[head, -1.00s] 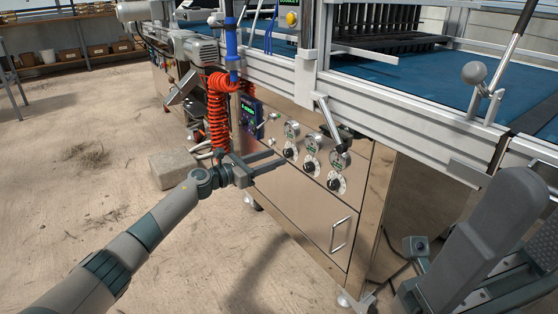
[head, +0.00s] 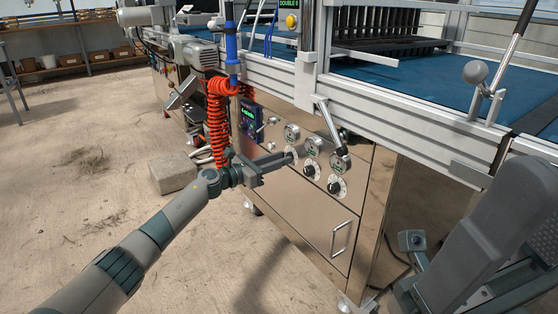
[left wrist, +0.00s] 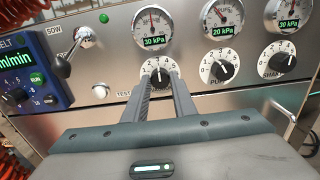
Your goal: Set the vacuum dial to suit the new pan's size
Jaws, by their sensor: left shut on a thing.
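The leftmost dial (left wrist: 159,77) on the steel panel has a white numbered scale and sits under a gauge (left wrist: 153,24) showing 30 kPa. My left gripper (left wrist: 160,86) is shut on its knob; the fingers cover the lower scale and the name below it. In the head view the left gripper (head: 289,158) reaches the same dial from the left. The middle dial (left wrist: 224,67) is under a 20 kPa gauge (left wrist: 222,18); the right dial (left wrist: 280,58), marked "SHA…", is under a third gauge (left wrist: 288,12). No pan is recognisable.
A toggle lever (left wrist: 67,62) and a blue display box (left wrist: 28,80) are left of the dials. A coiled orange hose (head: 217,115) hangs beside the panel. A drawer handle (head: 341,237) is below. A concrete block (head: 172,171) lies on the floor.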

